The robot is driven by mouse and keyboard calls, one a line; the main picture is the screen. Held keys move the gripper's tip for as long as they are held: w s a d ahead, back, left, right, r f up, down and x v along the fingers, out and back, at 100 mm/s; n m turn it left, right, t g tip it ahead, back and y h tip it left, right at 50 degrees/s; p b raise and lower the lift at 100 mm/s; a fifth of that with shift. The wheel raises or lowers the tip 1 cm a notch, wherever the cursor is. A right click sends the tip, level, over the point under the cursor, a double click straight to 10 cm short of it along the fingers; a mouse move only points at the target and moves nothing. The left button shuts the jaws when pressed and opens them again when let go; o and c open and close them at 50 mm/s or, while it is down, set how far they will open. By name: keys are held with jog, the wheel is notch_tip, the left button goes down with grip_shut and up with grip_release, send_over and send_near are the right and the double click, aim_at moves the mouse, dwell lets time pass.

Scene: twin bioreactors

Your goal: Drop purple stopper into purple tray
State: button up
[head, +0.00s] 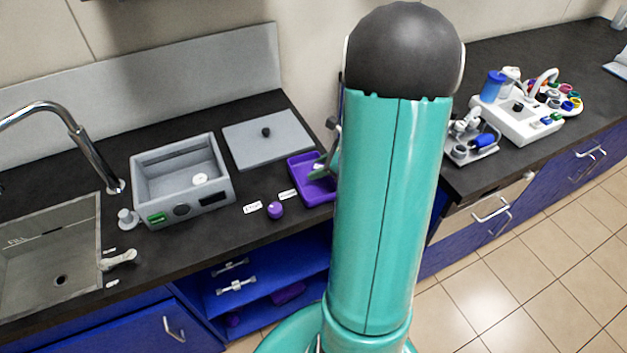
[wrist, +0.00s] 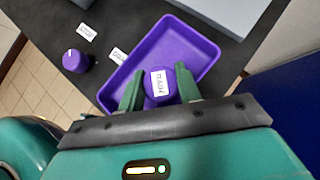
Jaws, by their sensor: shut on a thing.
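The purple tray (wrist: 165,38) lies on the dark counter, with its inside visible in the wrist view. It also shows in the head view (head: 297,180), partly hidden by my arm. My gripper (wrist: 158,97) is shut on a purple stopper (wrist: 181,79) with a white label, one green finger on each side. In the wrist view the stopper appears over the tray's near part; its height above the tray floor is hard to tell. In the head view my gripper is mostly hidden behind my arm.
A second purple round piece (wrist: 75,61) stands on the counter beside the tray, near small white labels (wrist: 87,32). A grey open bath (head: 180,190) and its flat lid (head: 267,140) are left of and behind the tray. A sink (head: 50,245) is far left.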

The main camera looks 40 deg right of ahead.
jog(key=shift+f, duration=0.1)
jog(key=o, duration=1)
jog(key=shift+o, duration=0.2)
jog(key=v, duration=1.3)
jog(key=shift+s+r, duration=0.2)
jog(key=shift+r, duration=0.15)
jog(key=shift+d, duration=0.1)
